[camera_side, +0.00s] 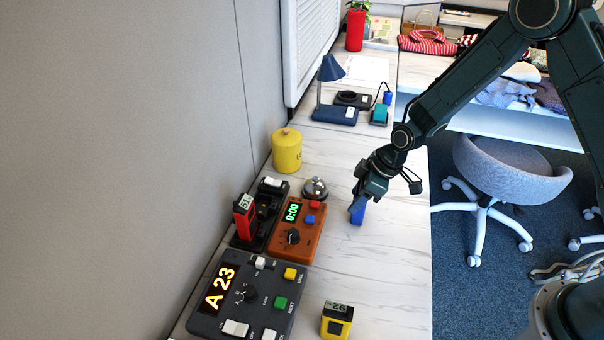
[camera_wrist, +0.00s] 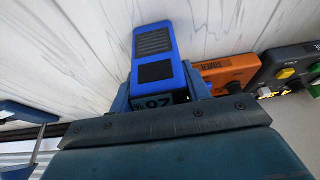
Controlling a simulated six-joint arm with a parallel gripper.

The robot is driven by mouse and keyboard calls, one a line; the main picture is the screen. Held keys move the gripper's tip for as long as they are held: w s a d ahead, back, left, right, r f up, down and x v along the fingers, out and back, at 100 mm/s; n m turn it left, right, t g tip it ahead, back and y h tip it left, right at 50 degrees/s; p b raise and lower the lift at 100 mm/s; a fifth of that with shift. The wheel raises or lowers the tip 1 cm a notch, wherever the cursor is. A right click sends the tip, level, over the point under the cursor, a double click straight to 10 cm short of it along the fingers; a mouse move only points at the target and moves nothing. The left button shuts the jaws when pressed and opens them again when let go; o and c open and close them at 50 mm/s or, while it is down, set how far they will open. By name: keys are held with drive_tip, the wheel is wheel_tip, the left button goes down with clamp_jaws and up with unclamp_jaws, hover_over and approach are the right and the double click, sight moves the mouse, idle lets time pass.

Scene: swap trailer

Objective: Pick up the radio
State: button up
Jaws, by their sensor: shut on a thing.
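A small blue handset (camera_side: 357,215), which looks like a radio, is between the jaws of my gripper (camera_side: 359,203) over the white worktop. My gripper is shut on it. A red handset (camera_side: 244,217) stands upright in a black charging rack (camera_side: 268,206). A yellow handset (camera_side: 337,321) stands near the front edge of the picture.
An orange timer (camera_side: 297,236) and a dark console (camera_side: 238,300) reading A 23 lie left of my gripper. A bell (camera_side: 315,188), yellow canister (camera_side: 287,150) and blue lamp (camera_side: 330,80) stand farther back. The worktop (camera_side: 385,270) is clear along its right edge.

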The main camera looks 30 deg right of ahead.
drive_tip(key=shift+r, duration=0.15)
wheel_tip(320, 180, up, 20)
idle(0.9)
idle(0.5)
drive_tip(key=w+a+f, duration=0.5)
drive_tip(key=w+a, duration=0.1)
drive_tip(key=a, duration=0.4)
drive_tip(key=w+a+f, duration=0.6)
drive_tip(key=w+a, duration=0.1)
drive_tip(key=a, duration=0.3)
drive_tip(key=shift+w+a+f, duration=0.2)
drive_tip(key=shift+w+f, duration=0.05)
drive_tip(key=shift+f, duration=0.15)
drive_tip(key=shift+f, duration=2.7)
drive_tip(key=shift+f, duration=0.6)
